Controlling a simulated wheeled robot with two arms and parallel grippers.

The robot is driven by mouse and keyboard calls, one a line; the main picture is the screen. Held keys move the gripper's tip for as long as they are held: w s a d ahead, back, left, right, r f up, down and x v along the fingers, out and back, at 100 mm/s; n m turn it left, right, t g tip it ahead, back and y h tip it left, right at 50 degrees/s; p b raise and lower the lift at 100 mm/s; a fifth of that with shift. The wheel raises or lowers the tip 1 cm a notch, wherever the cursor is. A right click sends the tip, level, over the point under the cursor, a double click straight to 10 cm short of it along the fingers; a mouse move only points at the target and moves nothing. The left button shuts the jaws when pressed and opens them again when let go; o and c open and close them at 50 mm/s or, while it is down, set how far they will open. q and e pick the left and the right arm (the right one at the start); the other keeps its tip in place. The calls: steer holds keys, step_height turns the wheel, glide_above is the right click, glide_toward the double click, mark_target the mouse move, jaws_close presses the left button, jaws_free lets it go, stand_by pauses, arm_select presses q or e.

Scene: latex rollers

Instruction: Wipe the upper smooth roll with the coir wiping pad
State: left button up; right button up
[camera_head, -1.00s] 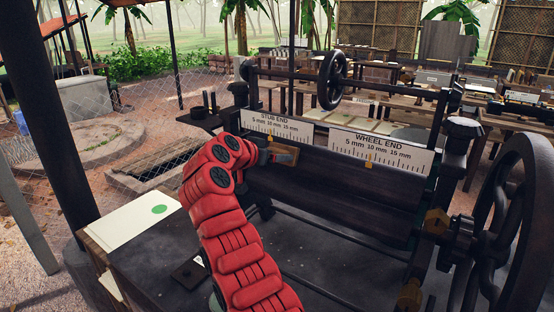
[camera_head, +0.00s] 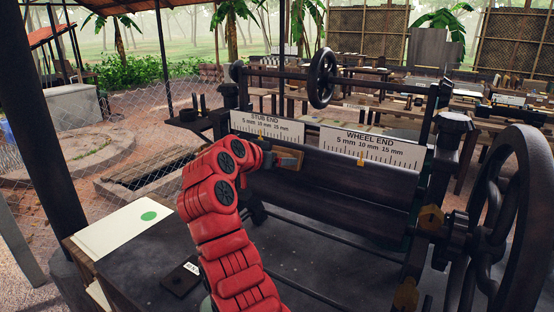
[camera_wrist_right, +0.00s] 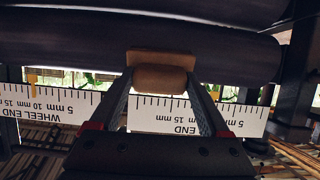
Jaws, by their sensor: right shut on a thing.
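The upper smooth roll (camera_head: 335,184) is a long dark cylinder across the machine, below the two gap scales. My right gripper (camera_head: 276,159), on the red arm, is at the roll's stub end on the left. It is shut on the coir wiping pad (camera_head: 290,161), a small brown block. In the right wrist view the pad (camera_wrist_right: 160,55) lies against the dark roll (camera_wrist_right: 235,60), with its rounded brown grip (camera_wrist_right: 160,79) between my fingertips. Whether the pad presses on the roll is hard to tell. My left gripper is not in view.
The stub-end scale (camera_head: 266,129) and wheel-end scale (camera_head: 371,147) stand just behind the roll. A large dark handwheel (camera_head: 515,205) is at the right, and a smaller one (camera_head: 322,78) is above. A white board with a green dot (camera_head: 122,228) lies at left.

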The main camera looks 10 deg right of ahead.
steer(key=shift+v, duration=2.65)
steer(key=shift+a, duration=0.25)
steer(key=v, duration=0.2)
steer(key=shift+s+a+r, duration=0.2)
steer(key=shift+s+a, duration=0.05)
steer(key=shift+s, duration=0.05)
